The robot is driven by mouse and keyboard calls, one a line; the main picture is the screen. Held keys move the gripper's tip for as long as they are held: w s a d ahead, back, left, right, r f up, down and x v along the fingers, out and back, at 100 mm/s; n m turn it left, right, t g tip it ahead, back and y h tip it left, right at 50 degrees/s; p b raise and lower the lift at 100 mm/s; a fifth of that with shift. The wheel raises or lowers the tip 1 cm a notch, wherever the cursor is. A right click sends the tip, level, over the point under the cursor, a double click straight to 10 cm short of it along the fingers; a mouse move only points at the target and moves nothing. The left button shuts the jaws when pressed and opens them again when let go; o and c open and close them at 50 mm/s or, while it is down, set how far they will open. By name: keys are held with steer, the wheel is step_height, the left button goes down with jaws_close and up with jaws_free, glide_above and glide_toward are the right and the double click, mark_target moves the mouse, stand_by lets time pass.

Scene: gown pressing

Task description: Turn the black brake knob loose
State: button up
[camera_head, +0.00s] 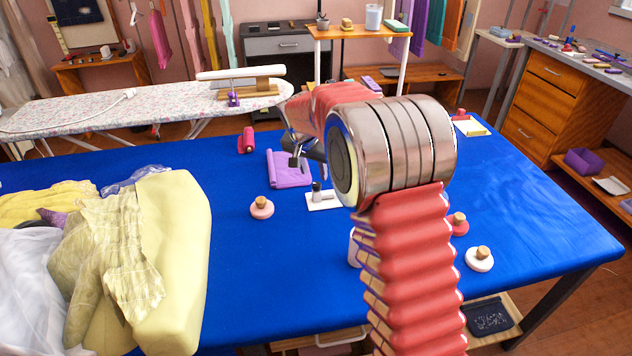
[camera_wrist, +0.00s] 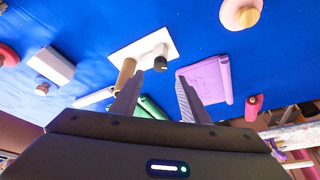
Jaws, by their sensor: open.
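The black brake knob (camera_head: 316,187) stands on a white plate (camera_head: 325,203) on the blue table. In the wrist view the knob (camera_wrist: 160,64) shows as a dark cap on a pale post, beside a wooden cylinder (camera_wrist: 125,75) on the same plate (camera_wrist: 122,51). My gripper (camera_head: 297,160) is behind the plate in the head view, partly hidden by my arm. In the wrist view my gripper (camera_wrist: 157,90) is open and empty. The knob lies beyond the fingertips, roughly in line with the gap between them, and apart from them.
A purple folded cloth (camera_head: 288,168) lies near the plate. Pink and white discs with wooden knobs (camera_head: 262,208) stand around it. A yellow-green padded bundle (camera_head: 175,260) fills the table's left side. An ironing board (camera_head: 90,108) is behind.

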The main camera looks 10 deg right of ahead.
mark_target(317, 183)
steer(key=x, duration=0.7)
steer(key=shift+c, duration=0.5)
jaws_close()
